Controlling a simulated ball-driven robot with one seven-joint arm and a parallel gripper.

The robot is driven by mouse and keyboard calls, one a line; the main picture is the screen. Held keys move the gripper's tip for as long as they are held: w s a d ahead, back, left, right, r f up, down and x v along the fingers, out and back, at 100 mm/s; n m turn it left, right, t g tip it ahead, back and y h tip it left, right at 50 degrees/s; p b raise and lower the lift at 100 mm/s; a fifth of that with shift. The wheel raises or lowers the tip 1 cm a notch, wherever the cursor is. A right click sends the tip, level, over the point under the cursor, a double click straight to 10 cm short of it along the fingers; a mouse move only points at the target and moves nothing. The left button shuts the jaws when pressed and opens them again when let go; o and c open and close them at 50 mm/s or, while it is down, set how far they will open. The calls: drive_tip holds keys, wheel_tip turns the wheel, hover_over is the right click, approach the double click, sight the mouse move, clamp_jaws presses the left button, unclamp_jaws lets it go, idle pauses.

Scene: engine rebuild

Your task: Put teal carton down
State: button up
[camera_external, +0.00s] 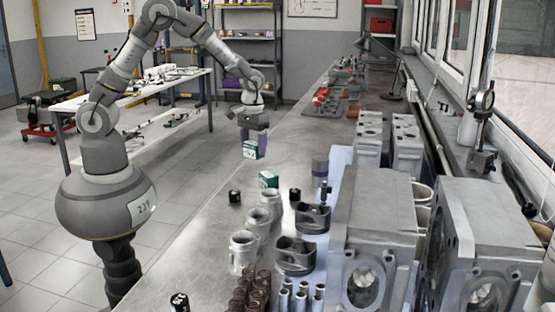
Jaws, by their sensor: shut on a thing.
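My gripper (253,136) points down near the left edge of the metal workbench (222,205). It is shut on a teal and white carton (254,151), which hangs upright below the fingers. I cannot tell whether the carton's underside touches the bench top. The fingers hide the carton's upper part. A second teal and white carton (268,180) stands on the bench, nearer the camera and slightly to the right of the held one.
Large engine blocks (375,215) fill the right side. Red parts (321,97) lie farther back. Bare bench lies around the cartons.

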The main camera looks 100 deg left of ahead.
drive_tip(key=s+a+n, duration=0.3)
drive_tip(key=a, duration=0.5)
drive_tip(key=s+a+n, duration=0.2)
drive_tip(key=s+a, duration=0.1)
drive_tip(key=a, duration=0.5)
wheel_tip(320, 180, down, 5)
drive_tip(key=w+a, duration=0.3)
drive_tip(key=w, duration=0.1)
drive_tip(key=w+a+f+b, duration=0.1)
drive_tip(key=w+a, duration=0.2)
drive_tip(key=w, duration=0.1)
drive_tip(key=w+a+f, duration=0.1)
drive_tip(key=w+a, duration=0.3)
drive_tip(key=shift+f, duration=0.1)
wheel_tip(320, 180, down, 4)
drive_tip(key=shift+r+b, duration=0.2)
drive_tip(key=shift+b, duration=0.7)
drive_tip(key=shift+r, duration=0.15)
drive_tip(key=o, duration=1)
drive_tip(key=shift+o, duration=0.2)
